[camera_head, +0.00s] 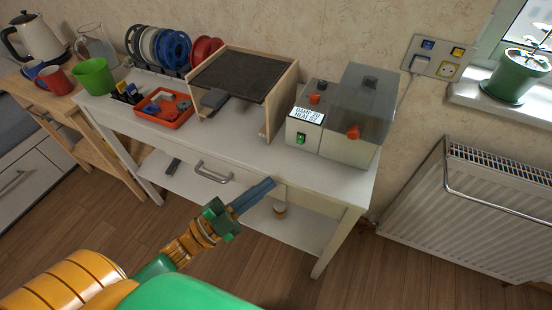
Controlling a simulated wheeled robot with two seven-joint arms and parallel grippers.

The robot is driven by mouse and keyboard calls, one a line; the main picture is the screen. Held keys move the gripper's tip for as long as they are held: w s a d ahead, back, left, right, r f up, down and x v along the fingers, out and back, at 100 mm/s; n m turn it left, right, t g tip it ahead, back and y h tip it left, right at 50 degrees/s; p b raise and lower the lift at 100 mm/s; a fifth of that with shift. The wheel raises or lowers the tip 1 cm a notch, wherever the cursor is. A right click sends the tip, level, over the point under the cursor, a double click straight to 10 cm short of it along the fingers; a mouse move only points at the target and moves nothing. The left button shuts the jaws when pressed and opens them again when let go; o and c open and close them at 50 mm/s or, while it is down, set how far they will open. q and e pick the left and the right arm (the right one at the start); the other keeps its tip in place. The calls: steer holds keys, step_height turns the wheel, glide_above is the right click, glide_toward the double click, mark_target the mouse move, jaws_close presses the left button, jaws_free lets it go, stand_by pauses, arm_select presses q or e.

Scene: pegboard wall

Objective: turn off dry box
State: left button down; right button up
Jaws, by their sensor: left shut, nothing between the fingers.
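The dry box (340,118) stands at the right end of the white table. It is a grey unit with a dark translucent cover, red-orange knobs and a small white display with dark text. A green switch (301,139) sits on its front face, below the display. My left gripper (262,188) is shut and empty. It is in front of the table's front edge, below and left of the switch and apart from it. My right gripper is not in view.
A wooden-sided box with a dark top (243,82) stands left of the dry box. A red tray (164,107), spools (160,48) and a green cup (94,76) are further left. A radiator (490,205) stands at right.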

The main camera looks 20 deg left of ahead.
mark_target(299, 138)
arm_select(q)
steer(key=n+t+y, duration=0.1)
steer(key=n+y, duration=0.2)
steer(key=n, duration=0.2)
steer(key=d+f+n+t+y+b, duration=0.1)
steer(key=n+t+y, duration=0.1)
steer(key=n+y, duration=0.2)
steer(key=s+d+f+n+t+y+b, duration=0.1)
steer(key=n+y, duration=0.3)
steer(key=n, duration=0.2)
steer(key=shift+d+f+n+t, duration=0.1)
steer(key=shift+n+t, duration=0.2)
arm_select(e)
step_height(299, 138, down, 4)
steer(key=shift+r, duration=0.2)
arm_select(q)
steer(key=shift+w, duration=0.1)
